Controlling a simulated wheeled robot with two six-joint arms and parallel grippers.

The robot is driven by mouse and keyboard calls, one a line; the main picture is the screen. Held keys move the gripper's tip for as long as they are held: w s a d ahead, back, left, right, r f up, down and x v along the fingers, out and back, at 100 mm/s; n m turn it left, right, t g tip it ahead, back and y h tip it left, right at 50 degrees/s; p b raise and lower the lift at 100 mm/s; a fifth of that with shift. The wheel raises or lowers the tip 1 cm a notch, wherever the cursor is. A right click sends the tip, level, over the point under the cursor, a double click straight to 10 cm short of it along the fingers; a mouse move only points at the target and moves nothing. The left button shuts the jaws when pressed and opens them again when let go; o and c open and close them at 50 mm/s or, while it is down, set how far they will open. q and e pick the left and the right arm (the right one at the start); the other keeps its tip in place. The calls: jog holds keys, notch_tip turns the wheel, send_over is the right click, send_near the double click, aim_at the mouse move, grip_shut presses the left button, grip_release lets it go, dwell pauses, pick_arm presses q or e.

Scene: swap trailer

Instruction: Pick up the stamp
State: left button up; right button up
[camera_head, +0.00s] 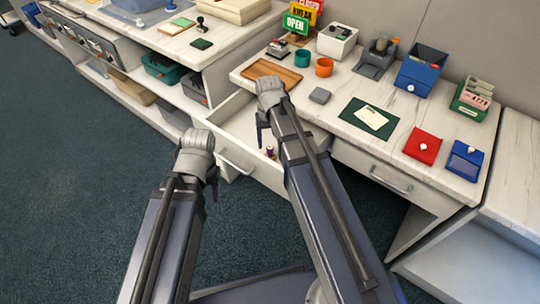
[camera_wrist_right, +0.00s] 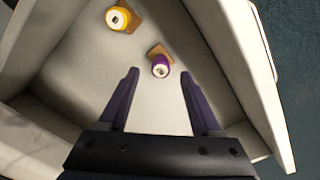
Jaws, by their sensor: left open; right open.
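A purple stamp-like piece (camera_wrist_right: 160,69) with a white top and wooden base is inside an open drawer. It also shows in the head view (camera_head: 269,151). A yellow stamp-like piece (camera_wrist_right: 119,18) with a similar base is further up in the right wrist view. My right gripper (camera_wrist_right: 160,75) is open and empty above the drawer, with the purple piece appearing between its fingertips; the height gap is unclear. My left gripper (camera_head: 214,188) is left of the drawer, its fingers mostly hidden by the wrist. A dark-handled stamp (camera_head: 200,23) stands on the left counter.
The drawer's walls (camera_wrist_right: 238,62) stand close around the right gripper. The floor (camera_head: 80,180) at left is clear.

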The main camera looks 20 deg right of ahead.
aim_at(270, 147)
notch_tip(270, 147, down, 4)
jog(key=b, duration=0.3)
jog(key=shift+s+f+b, duration=0.15)
jog(key=shift+f+b, duration=0.05)
jog(key=shift+b, duration=0.1)
jog(key=shift+r, duration=0.1)
grip_shut()
